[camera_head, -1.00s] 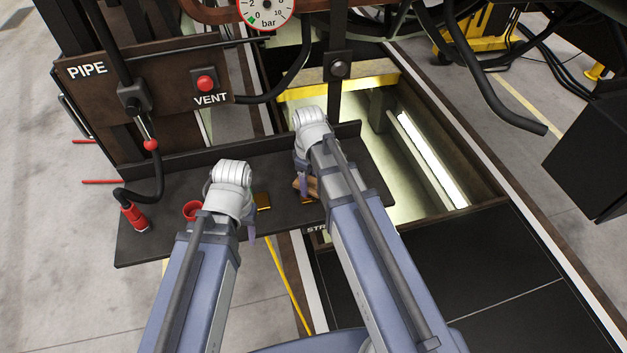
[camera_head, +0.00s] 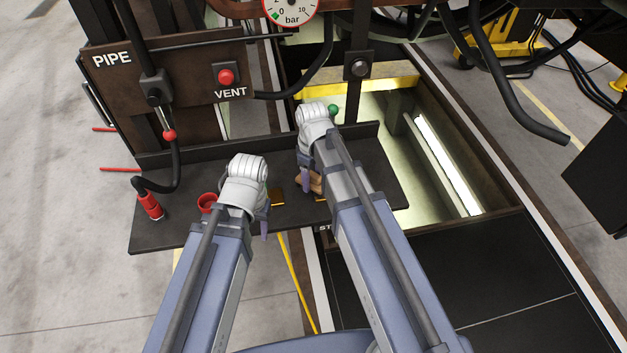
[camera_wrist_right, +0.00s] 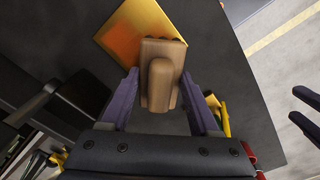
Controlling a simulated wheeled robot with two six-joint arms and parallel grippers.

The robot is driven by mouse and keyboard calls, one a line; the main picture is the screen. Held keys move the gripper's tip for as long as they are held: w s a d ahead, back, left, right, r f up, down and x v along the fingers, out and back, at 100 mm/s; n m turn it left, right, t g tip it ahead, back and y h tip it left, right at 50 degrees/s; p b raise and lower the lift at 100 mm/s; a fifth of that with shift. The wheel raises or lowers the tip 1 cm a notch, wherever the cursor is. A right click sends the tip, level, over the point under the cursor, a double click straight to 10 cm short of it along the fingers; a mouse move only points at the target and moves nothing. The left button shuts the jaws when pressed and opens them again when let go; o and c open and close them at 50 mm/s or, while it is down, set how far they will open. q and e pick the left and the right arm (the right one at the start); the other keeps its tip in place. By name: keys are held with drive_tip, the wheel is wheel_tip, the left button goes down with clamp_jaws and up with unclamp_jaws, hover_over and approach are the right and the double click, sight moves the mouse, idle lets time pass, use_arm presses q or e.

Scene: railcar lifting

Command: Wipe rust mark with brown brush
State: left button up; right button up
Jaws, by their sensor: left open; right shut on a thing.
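The brown brush (camera_wrist_right: 160,75) is between the two purple fingers of my right gripper (camera_wrist_right: 162,95), which is shut on it. In the head view the brush (camera_head: 309,182) is partly hidden by my right wrist. It lies over part of a flat orange patch (camera_wrist_right: 128,32) on the dark shelf; whether it touches the patch I cannot tell. My left gripper (camera_head: 262,217) is open and empty above the shelf, left of that patch. Its fingers also show at the right wrist view's edge (camera_wrist_right: 305,108).
The dark shelf (camera_head: 170,228) has a raised back edge. A red cup (camera_head: 207,202) and a red-ended hose (camera_head: 150,206) are at its left. A green knob (camera_head: 333,110) shows behind my right wrist. A lit pit (camera_head: 455,185) opens at the right.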

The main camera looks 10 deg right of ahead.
drive_tip(key=shift+w+d, duration=0.15)
drive_tip(key=shift+w, duration=0.05)
drive_tip(key=shift+d, duration=1.45)
drive_tip(key=shift+d, duration=0.1)
drive_tip(key=shift+d, duration=1.35)
drive_tip(key=shift+w, duration=0.1)
drive_tip(key=shift+d, duration=1.45)
